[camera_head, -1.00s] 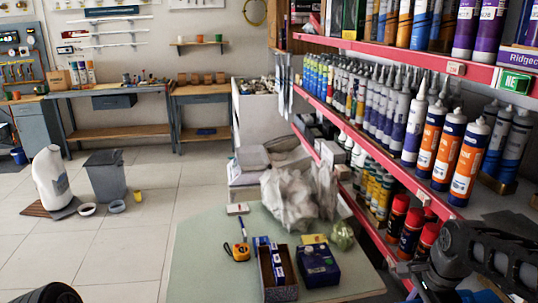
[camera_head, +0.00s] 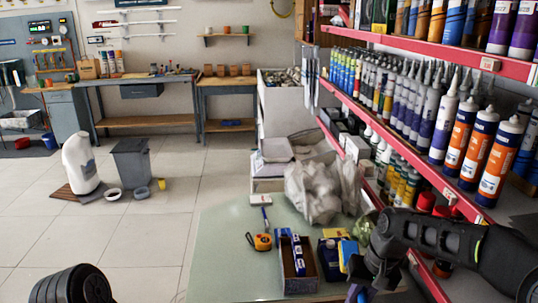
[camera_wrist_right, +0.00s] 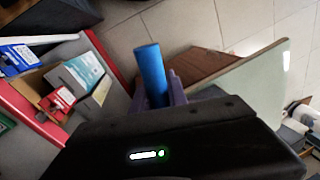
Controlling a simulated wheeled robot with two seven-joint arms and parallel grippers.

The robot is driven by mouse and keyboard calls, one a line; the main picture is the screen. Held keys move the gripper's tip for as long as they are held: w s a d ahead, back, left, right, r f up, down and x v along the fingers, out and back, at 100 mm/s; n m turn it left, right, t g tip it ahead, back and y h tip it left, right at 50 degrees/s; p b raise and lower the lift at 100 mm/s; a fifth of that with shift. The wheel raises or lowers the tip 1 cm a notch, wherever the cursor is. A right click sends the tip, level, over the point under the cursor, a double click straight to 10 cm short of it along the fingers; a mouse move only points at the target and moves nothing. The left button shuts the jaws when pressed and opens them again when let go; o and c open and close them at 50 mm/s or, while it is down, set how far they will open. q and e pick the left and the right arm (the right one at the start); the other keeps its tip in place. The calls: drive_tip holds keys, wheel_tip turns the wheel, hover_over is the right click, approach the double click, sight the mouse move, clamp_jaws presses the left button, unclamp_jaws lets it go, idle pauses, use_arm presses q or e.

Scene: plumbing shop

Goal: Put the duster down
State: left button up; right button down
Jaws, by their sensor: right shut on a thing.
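My right gripper (camera_wrist_right: 168,92) has purple fingers in the right wrist view. It is shut on a smooth blue cylinder, which looks like the handle of the duster (camera_wrist_right: 149,68). The rest of the duster does not show, so I cannot tell what its head touches. In the head view my right gripper (camera_head: 358,292) hangs low at the bottom edge, by the right side of the pale green table (camera_head: 225,240). Its fingertips are partly cut off there. My left gripper is not in view; only a dark round part of mine shows at the lower left.
The table holds an orange tape measure (camera_head: 260,241), an open box (camera_head: 298,283), a dark blue box (camera_head: 328,258) and crumpled clear plastic (camera_head: 312,192). Its left part is bare. Red-edged shelves (camera_head: 400,150) full of tubes and cans stand close on the right. A bin (camera_head: 131,164) stands on open floor.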

drive_tip(key=shift+w+a+f+n, duration=0.1)
drive_tip(key=shift+a+f+n, duration=0.05)
drive_tip(key=shift+a+n, duration=0.25)
drive_tip(key=shift+w+a+f+n, duration=0.1)
drive_tip(key=shift+a+n, duration=0.2)
drive_tip(key=shift+a, duration=0.1)
